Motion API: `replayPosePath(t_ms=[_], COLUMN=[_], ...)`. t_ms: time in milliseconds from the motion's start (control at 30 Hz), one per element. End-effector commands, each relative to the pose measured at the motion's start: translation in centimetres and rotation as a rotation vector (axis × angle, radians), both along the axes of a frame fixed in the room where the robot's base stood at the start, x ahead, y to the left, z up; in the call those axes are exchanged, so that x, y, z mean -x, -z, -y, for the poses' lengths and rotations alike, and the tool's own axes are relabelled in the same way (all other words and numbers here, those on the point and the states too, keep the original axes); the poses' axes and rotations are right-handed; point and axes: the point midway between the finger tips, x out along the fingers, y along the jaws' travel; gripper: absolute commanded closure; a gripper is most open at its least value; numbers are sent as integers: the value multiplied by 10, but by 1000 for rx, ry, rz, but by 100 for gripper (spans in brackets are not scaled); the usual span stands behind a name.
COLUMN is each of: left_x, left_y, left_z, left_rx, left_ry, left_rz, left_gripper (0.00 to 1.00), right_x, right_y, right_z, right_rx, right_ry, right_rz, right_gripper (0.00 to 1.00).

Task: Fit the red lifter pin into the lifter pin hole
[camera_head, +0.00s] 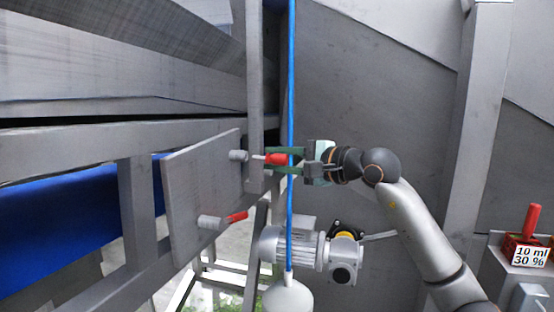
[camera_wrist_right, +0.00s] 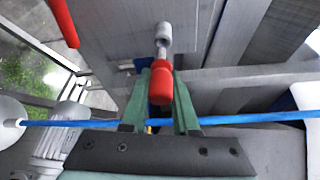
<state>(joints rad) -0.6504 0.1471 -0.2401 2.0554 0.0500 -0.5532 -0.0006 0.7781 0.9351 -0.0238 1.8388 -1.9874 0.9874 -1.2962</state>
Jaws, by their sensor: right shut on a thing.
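My right gripper (camera_head: 284,161), with green fingers, is shut on a red lifter pin (camera_head: 275,159). The pin's thin metal tip points left toward a grey cylindrical socket (camera_head: 238,155) on the upright grey plate, with a small gap visible in the head view. In the right wrist view the red pin (camera_wrist_right: 160,86) is between the fingers (camera_wrist_right: 162,95), and its metal tip lines up with the socket (camera_wrist_right: 163,36); whether it touches cannot be told there. A second red pin (camera_head: 237,216) sits at a lower grey socket (camera_head: 210,222). My left gripper is not in view.
A blue vertical pipe (camera_head: 291,90) passes close by the right gripper's fingers. The grey plate (camera_head: 195,190) hangs on a metal frame. A motor (camera_head: 295,245) is below. A red-handled box (camera_head: 526,245) stands at far right.

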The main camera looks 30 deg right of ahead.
Motion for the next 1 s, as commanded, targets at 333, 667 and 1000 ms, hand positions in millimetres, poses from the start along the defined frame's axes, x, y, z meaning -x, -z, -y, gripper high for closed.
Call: replayPosePath(t_ms=[333,667,1000], left_x=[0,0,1], left_y=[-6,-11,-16], left_z=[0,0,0], left_rx=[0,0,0], left_ry=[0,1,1], left_rz=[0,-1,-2], left_gripper=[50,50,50], right_x=[-7,-13,-20], right_y=[-2,-1,-1], right_z=[-6,-11,-17], right_rx=[-2,-1,-2], right_ry=[1,0,0], right_rz=[1,1,2], right_gripper=[100,100,100])
